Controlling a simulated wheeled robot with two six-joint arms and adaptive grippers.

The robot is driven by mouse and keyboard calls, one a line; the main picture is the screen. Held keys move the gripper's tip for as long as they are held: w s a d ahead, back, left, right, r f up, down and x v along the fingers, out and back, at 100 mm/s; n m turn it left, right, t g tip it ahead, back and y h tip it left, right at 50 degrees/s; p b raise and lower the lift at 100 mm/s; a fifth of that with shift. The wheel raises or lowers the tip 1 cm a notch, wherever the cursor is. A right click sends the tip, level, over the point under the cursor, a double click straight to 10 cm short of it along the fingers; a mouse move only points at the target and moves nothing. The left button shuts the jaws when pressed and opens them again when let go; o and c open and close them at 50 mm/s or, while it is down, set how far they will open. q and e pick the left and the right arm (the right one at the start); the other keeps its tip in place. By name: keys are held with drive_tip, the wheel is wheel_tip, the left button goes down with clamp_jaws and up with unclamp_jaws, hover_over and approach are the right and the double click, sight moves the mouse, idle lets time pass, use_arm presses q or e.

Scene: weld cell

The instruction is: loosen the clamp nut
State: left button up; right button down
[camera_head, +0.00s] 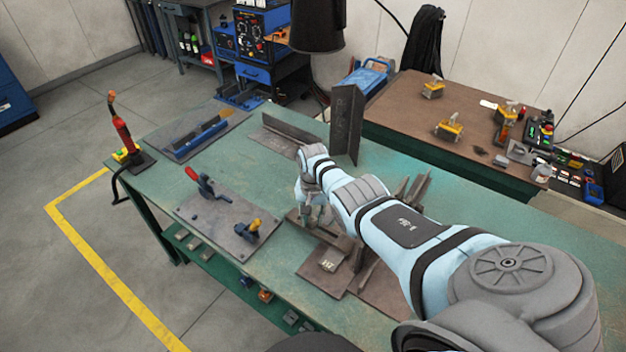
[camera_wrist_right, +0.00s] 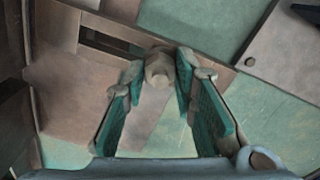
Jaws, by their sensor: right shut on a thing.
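My right arm reaches in from the lower right in the head view, and its gripper (camera_head: 314,216) points down at steel pieces on the green table. In the right wrist view, my right gripper (camera_wrist_right: 158,84) has its green-padded fingers on either side of the clamp nut (camera_wrist_right: 157,69). The nut is a small brownish-grey knob seen end-on, held between the fingertips. It sits at the edge of a brown steel piece with a dark slot (camera_wrist_right: 112,44). In the head view the nut is hidden by my gripper. My left gripper is in neither view.
Upright angle steel (camera_head: 346,125) stands behind my forearm. Loose steel bars lie beside it. The green table (camera_head: 160,185) is clear at the near left.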

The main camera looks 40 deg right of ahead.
drive_tip(key=n, duration=0.4)
drive_tip(key=shift+s+a+f+n, duration=0.1)
drive_tip(key=shift+a+f+n, duration=0.05)
drive_tip(key=shift+n, duration=0.15)
drive_tip(key=n, duration=0.3)
drive_tip(key=shift+n, duration=0.4)
drive_tip(key=n, duration=1.2)
drive_tip(key=shift+a+n, duration=0.1)
drive_tip(key=shift+n, duration=0.2)
drive_tip(key=n, duration=0.3)
drive_tip(key=shift+s+n, duration=0.1)
drive_tip(key=shift+n, duration=0.2)
drive_tip(key=n, duration=0.3)
drive_tip(key=shift+n, duration=2.2)
